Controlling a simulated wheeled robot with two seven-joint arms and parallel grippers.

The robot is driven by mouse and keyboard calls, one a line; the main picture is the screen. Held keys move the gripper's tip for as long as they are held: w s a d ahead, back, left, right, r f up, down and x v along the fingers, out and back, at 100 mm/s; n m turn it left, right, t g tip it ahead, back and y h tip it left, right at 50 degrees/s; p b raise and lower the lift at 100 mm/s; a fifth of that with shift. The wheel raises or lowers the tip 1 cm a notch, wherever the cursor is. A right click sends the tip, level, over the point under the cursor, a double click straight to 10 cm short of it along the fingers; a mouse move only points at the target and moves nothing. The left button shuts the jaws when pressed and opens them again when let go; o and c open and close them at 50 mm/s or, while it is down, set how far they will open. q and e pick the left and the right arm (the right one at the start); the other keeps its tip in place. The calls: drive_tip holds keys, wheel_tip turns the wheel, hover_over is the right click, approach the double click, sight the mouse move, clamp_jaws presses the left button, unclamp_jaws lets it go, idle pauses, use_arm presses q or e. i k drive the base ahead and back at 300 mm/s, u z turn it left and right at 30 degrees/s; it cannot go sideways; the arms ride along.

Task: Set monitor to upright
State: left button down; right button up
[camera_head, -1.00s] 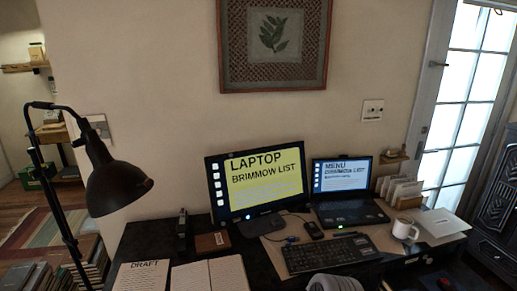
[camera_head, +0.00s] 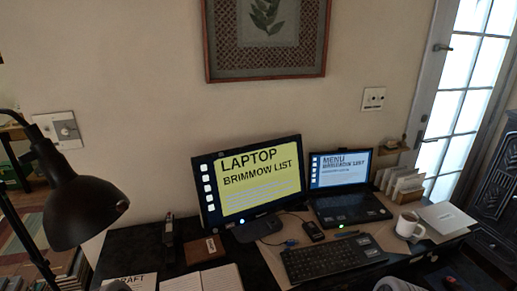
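The black monitor (camera_head: 252,182) stands on the dark desk in the head view, left of the laptop. Its lit screen is yellow with "LAPTOP BRIMMOW LIST" and a column of icons at left. Its top and bottom edges slope up to the right, and its face looks turned and leaning; I cannot tell the exact lean. Its stand foot (camera_head: 258,229) rests on the desk. Neither of my grippers can be made out in view.
An open laptop (camera_head: 342,206), keyboard (camera_head: 331,257), mug (camera_head: 408,227) and letter holder (camera_head: 403,184) are to the right. A small brown box (camera_head: 204,250) and open notebook (camera_head: 205,279) are at front left. A black lamp (camera_head: 84,206) overhangs the left side.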

sight(250, 183)
drive_tip(key=k, duration=0.65)
drive_tip(key=z, duration=0.15)
drive_tip(key=i, duration=1.05)
drive_tip(key=z, duration=0.7)
